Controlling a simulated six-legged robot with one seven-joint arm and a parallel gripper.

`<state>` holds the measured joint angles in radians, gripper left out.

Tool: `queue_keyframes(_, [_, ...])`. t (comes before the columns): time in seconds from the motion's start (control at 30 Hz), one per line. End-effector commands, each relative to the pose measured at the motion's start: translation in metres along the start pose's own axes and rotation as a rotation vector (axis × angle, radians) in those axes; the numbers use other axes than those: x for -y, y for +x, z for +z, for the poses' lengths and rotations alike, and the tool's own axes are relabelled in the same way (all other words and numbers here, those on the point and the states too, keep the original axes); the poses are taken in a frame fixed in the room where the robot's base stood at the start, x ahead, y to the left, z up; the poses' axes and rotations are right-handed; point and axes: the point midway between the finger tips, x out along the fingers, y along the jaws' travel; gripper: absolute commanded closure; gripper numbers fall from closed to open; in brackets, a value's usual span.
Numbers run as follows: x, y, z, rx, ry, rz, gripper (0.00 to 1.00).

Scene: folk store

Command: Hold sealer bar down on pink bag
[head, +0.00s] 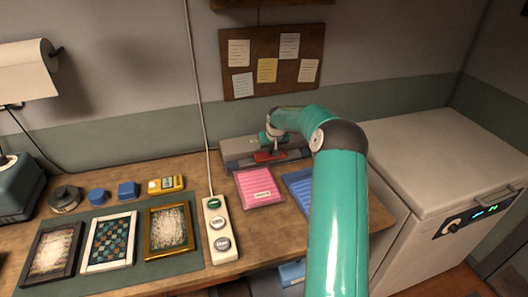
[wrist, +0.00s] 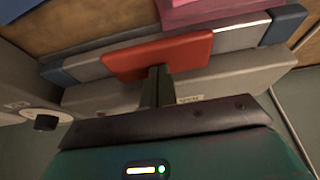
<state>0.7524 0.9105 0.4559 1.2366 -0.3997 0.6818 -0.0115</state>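The grey sealer (head: 240,148) stands at the back of the wooden counter, with a red handle (head: 270,156) at the front middle of its bar. In the wrist view the red handle (wrist: 185,50) sits on the silver bar (wrist: 243,37), which looks lowered. The pink bag (head: 259,187) lies flat in front of the sealer; its edge (wrist: 205,12) meets the bar in the wrist view. My gripper (wrist: 157,70) has its fingers together, tips at the red handle's edge; they seem to touch it, not grasp it. The arm partly hides the sealer's right side.
A blue bag (head: 298,187) lies right of the pink one, partly behind my arm. A white button strip (head: 216,229) and framed pictures on a green mat (head: 187,264) lie to the left. A white chest freezer (head: 430,160) stands at right.

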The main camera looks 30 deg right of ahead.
Motion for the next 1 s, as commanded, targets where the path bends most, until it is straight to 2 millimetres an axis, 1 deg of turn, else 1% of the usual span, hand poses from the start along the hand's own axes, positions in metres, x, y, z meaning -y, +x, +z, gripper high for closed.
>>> queue_keyframes(0.03, [0.002, 0.004, 0.004, 0.011, -0.001, -0.004, 1.00])
queue_keyframes(0.27, [0.002, 0.000, 0.002, 0.010, 0.000, -0.004, 1.00])
queue_keyframes(1.0, [0.000, -0.052, -0.022, 0.001, 0.000, 0.000, 1.00])
